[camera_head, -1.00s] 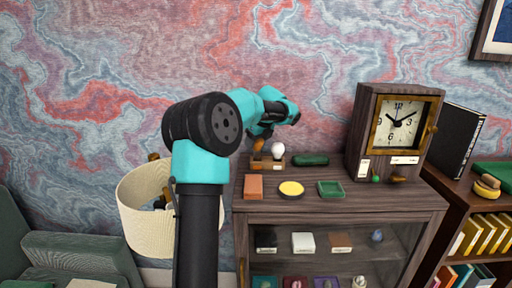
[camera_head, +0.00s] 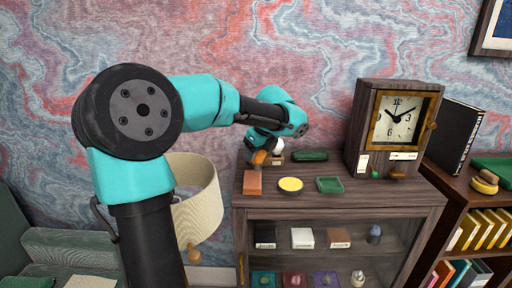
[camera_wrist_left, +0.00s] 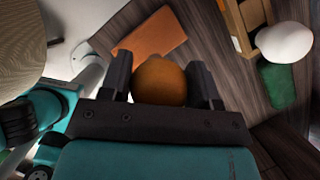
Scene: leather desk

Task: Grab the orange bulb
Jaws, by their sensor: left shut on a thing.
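The orange bulb (camera_wrist_left: 159,83) sits between the two black fingers of my left gripper (camera_wrist_left: 161,77) in the left wrist view. The gripper is shut on it. In the head view the left gripper (camera_head: 258,148) reaches over the left part of the cabinet top, with the orange bulb (camera_head: 260,157) just under it. A white bulb (camera_head: 278,146) stands in a small wooden holder (camera_head: 276,159) right beside it, partly hidden by the gripper. The white bulb also shows at the upper right of the wrist view (camera_wrist_left: 284,42). My right gripper is not in view.
On the cabinet top (camera_head: 365,198) are an orange-brown block (camera_head: 252,183), a yellow round dish (camera_head: 290,185), a green tray (camera_head: 329,185), a dark green object (camera_head: 310,156) and a clock (camera_head: 395,130). A cream basket (camera_head: 200,207) stands left of the cabinet, partly behind my arm.

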